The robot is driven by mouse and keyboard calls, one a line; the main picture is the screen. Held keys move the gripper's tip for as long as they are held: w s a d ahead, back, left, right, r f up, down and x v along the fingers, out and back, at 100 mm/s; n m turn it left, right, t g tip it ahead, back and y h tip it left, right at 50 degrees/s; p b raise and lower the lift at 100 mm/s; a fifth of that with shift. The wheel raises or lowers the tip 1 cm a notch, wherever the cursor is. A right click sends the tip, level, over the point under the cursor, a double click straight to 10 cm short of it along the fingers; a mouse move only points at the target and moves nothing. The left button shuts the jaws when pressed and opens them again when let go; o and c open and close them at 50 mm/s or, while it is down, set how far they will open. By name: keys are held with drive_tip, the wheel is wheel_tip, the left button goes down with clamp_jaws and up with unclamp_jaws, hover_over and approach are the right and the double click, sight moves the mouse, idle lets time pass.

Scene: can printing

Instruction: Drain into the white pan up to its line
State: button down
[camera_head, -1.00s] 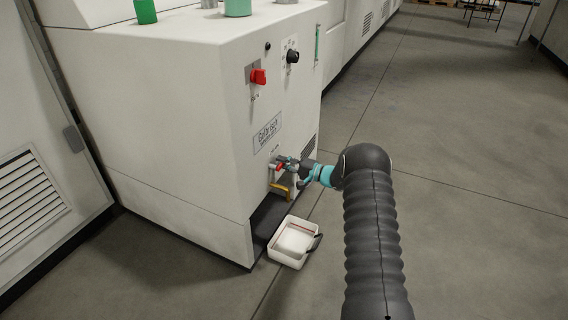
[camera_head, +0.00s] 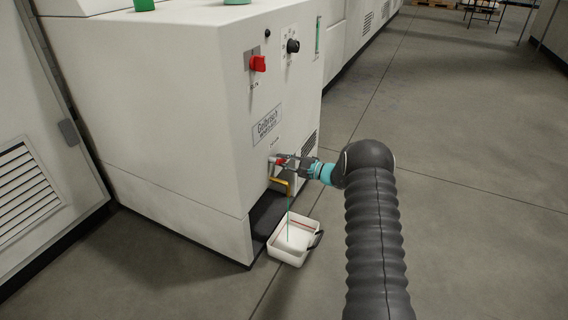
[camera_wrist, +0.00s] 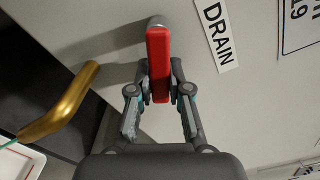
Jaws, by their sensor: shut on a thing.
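My gripper (camera_head: 285,163) is at the drain valve low on the front of the white machine. In the wrist view my gripper (camera_wrist: 159,92) is shut on the red valve handle (camera_wrist: 158,55). The brass spout (camera_head: 280,181) shows beside the handle, and in the wrist view the spout (camera_wrist: 62,103) is at the left. A thin green stream (camera_head: 290,205) runs from it down into the white pan (camera_head: 273,253) on the floor. The pan has a red line inside and a dark handle. The liquid level is too small to tell.
The white machine (camera_head: 180,120) carries a red switch (camera_head: 258,64), a black knob (camera_head: 293,46) and a green sight gauge (camera_head: 318,35). A DRAIN label (camera_wrist: 216,35) is beside the handle. The concrete floor (camera_head: 460,140) at the right is clear.

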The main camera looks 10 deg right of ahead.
drive_tip(key=shift+s+a+f+m+b, duration=0.15)
drive_tip(key=shift+f+m+b, duration=0.25)
drive_tip(key=shift+m, duration=0.6)
drive_tip(key=c, duration=1.1)
unclamp_jaws()
drive_tip(key=v, duration=1.2)
